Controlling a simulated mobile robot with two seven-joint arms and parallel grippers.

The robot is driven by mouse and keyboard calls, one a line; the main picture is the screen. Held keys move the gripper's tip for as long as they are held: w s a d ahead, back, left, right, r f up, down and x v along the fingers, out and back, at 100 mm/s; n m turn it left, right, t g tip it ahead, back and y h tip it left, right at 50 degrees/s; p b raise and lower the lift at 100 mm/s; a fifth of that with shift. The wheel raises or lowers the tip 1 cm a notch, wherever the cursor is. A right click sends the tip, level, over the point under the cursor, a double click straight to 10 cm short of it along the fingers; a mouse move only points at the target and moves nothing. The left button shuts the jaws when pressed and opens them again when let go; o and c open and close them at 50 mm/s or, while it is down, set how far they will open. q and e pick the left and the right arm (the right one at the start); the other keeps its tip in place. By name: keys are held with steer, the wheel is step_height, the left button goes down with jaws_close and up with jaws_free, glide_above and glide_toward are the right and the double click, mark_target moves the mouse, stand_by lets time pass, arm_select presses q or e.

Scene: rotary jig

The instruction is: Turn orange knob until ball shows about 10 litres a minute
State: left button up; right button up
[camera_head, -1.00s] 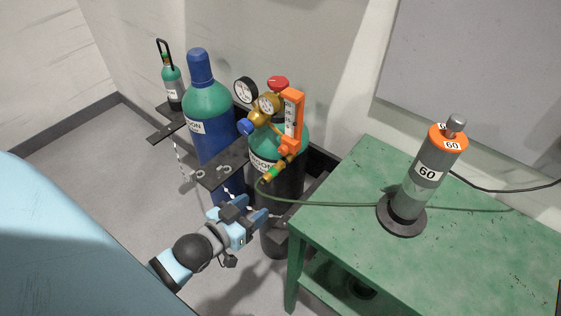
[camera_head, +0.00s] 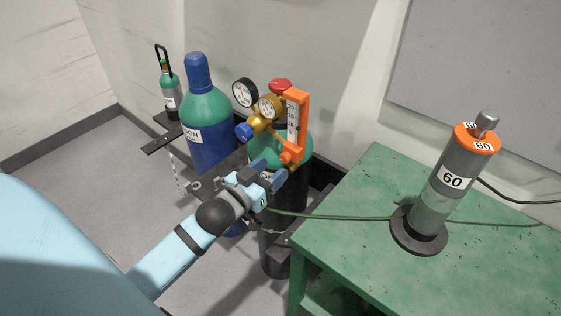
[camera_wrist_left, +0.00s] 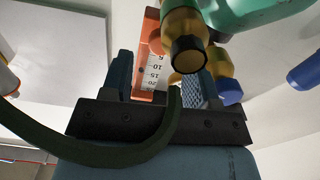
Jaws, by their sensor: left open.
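The orange flowmeter (camera_head: 303,101) with its white scale stands upright on the regulator of the green-topped cylinder. The orange knob (camera_head: 291,157) is at its lower end. My left gripper (camera_head: 271,173) is open, with its fingertips just below and left of the knob; I cannot tell whether they touch it. In the left wrist view the two fingers (camera_wrist_left: 167,82) stand apart, with the flowmeter scale (camera_wrist_left: 154,70) and part of a hose showing between them. The knob is not clear there. The ball is too small to make out. My right gripper is not in view.
Two gauges (camera_head: 245,92) and a blue regulator knob (camera_head: 243,132) sit left of the flowmeter. A blue cylinder (camera_head: 209,150) stands to the left. A green hose (camera_head: 340,217) runs across the green table (camera_head: 360,250) to a grey device (camera_head: 447,185) marked 60.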

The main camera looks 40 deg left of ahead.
mark_target(283, 160)
arm_select(q)
steer(key=shift+w+d, duration=0.15)
steer(key=shift+w, duration=1.9)
steer(key=shift+c, duration=0.5)
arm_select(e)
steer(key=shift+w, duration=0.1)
arm_select(q)
steer(key=c, duration=0.8)
steer(key=shift+r+m+p, duration=0.25)
steer(key=shift+m+p, duration=0.15)
steer(key=shift+p, duration=0.3)
steer(key=shift+c, duration=0.2)
steer(key=shift+m+p, duration=0.3)
steer(key=shift+p, duration=0.2)
steer(key=shift+m+p, duration=0.3)
steer(key=shift+f, duration=0.2)
steer(key=o, duration=0.9)
steer(key=shift+o, duration=0.2)
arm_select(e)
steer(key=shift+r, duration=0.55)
